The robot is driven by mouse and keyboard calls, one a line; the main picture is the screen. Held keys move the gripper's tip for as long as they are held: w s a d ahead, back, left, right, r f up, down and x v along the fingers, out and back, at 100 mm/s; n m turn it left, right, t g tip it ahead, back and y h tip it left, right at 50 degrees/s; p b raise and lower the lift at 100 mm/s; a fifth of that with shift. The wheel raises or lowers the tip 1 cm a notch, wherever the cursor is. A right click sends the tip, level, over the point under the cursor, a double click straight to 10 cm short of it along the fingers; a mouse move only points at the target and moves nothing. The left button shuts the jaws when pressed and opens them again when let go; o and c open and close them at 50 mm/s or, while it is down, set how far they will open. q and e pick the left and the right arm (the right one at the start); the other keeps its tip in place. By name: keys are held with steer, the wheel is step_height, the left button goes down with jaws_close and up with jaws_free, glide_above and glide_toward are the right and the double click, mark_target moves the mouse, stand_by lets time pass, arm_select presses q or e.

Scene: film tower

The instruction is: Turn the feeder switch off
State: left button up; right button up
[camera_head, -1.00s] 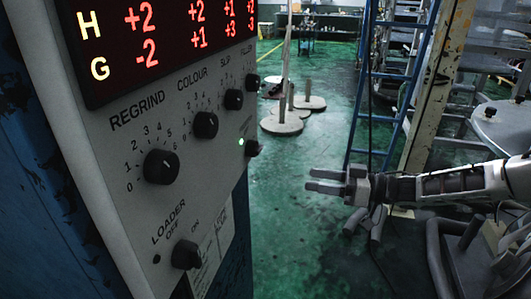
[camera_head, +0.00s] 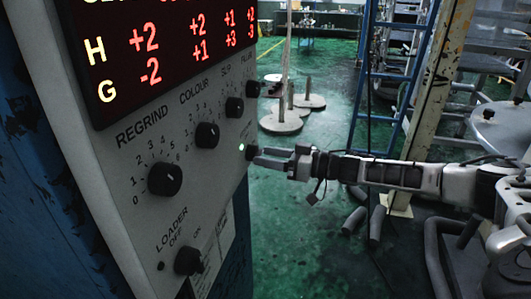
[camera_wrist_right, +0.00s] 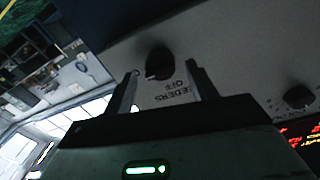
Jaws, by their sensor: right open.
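The feeder switch (camera_head: 252,152) is a small black knob at the right edge of the grey control panel (camera_head: 215,190). My left gripper is not in view.
Other black knobs are on the panel: regrind (camera_head: 164,178), colour (camera_head: 207,135), slip (camera_head: 234,107) and loader (camera_head: 188,261). A red-lit display (camera_head: 170,60) is above them. A blue ladder (camera_head: 375,100) stands behind my right arm.

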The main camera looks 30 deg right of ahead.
steer(key=shift+w+a, duration=0.35)
steer(key=shift+w, duration=0.15)
steer(key=c, duration=0.9)
steer(key=shift+c, duration=0.2)
